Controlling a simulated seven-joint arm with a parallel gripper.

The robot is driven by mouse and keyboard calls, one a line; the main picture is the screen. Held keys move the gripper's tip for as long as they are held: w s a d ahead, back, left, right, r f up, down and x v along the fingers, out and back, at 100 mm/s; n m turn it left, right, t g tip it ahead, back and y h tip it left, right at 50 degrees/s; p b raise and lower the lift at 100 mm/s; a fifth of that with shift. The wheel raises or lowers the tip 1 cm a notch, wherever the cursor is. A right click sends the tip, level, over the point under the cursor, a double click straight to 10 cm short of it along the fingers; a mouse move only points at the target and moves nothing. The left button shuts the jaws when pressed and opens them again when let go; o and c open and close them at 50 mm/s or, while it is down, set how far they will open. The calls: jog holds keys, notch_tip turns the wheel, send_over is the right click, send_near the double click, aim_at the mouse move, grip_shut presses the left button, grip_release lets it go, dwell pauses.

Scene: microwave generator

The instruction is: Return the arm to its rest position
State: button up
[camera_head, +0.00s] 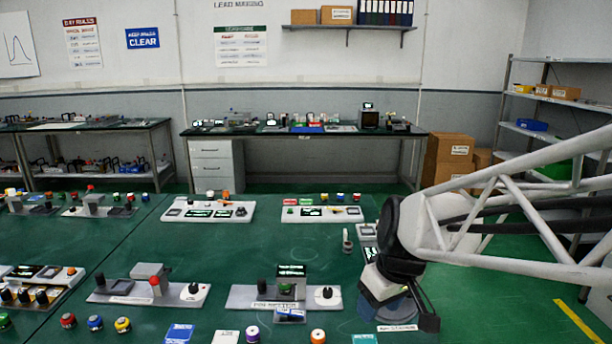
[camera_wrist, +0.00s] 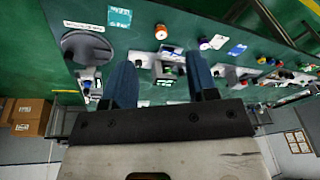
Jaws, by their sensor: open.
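My gripper (camera_head: 412,318) hangs at the right end of the green table (camera_head: 220,270) in the head view, at the end of my white lattice arm. In the wrist view my gripper (camera_wrist: 162,85) shows two blue fingers spread apart with nothing gripped between them. The microwave generator panel (camera_head: 285,296) with a small screen, a black knob and a label plate stands left of my gripper, apart from it. In the wrist view a panel unit (camera_wrist: 168,72) appears beyond the gap between the fingers.
A grey round disc (camera_wrist: 88,47) lies on the table near my gripper. Several panels, including a white one (camera_head: 208,211), and coloured knobs (camera_head: 318,336) cover the table. Cardboard boxes (camera_head: 448,158) and a shelf rack (camera_head: 560,115) stand behind. Green floor (camera_head: 520,300) is open at right.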

jog(key=s+d+m+h, duration=0.1)
jog(key=s+d+m, duration=0.1)
jog(key=s, duration=0.4)
jog(key=s+d+r+m+t+h, duration=0.1)
jog(key=s+d+m, duration=0.2)
jog(key=s, duration=0.4)
jog(key=shift+s+r+m, duration=0.2)
jog(key=shift+r+m, duration=0.1)
jog(key=shift+m, duration=0.2)
